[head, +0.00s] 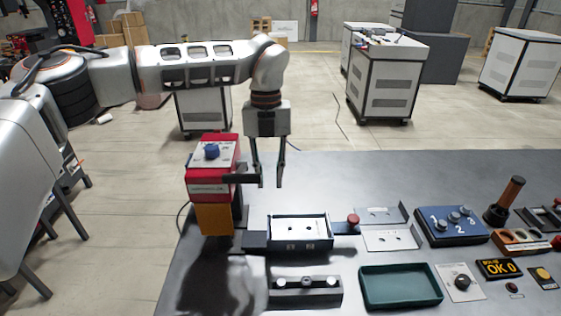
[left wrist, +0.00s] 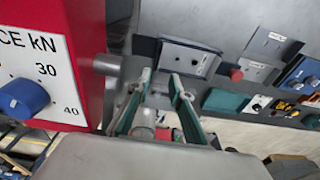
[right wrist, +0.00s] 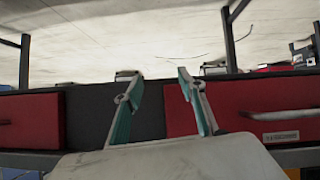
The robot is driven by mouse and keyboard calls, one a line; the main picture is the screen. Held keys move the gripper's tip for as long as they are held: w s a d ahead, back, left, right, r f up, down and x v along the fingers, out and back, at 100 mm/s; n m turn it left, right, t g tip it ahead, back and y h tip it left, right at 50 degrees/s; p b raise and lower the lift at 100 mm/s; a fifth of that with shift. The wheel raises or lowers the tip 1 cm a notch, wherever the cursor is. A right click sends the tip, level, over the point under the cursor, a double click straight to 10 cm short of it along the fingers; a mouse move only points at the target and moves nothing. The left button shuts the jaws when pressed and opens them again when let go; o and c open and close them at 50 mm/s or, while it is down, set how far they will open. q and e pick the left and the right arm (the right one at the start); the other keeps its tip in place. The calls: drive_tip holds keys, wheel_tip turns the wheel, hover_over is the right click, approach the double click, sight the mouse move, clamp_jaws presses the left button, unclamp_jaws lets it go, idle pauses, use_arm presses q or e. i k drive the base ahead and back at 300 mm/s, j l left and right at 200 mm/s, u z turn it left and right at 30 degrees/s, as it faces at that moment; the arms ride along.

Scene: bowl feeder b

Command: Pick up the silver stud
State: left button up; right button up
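Small silver studs (head: 306,282) sit upright on a dark block near the table's front edge in the head view. I cannot tell which one the task means, and silver knobs (head: 455,217) also stand on the blue numbered box. My left gripper (head: 270,186) points down, open and empty, above the table behind the white-floored tray, right of the red press. In the left wrist view its fingers (left wrist: 160,75) are apart with nothing held. My right gripper (right wrist: 155,85) is open and empty, facing red drawer fronts; it is outside the head view.
The red press (head: 212,165) with a blue knob stands close left of my left gripper. A white-floored tray (head: 275,230) lies in front of it, with a red knob (head: 353,220) at its right. A green tray (head: 400,304) is at the front. The table behind the fixtures is clear.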

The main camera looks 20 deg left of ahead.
sight(331, 280)
drive_tip(key=k+l, duration=0.15)
drive_tip(key=l, duration=0.25)
drive_tip(key=k+l, duration=0.15)
drive_tip(key=l, duration=0.25)
drive_tip(key=k+l, duration=0.1)
drive_tip(key=l, duration=0.3)
drive_tip(key=k+l, duration=0.15)
drive_tip(key=l, duration=0.25)
drive_tip(key=k+l, duration=0.15)
drive_tip(key=l, duration=0.25)
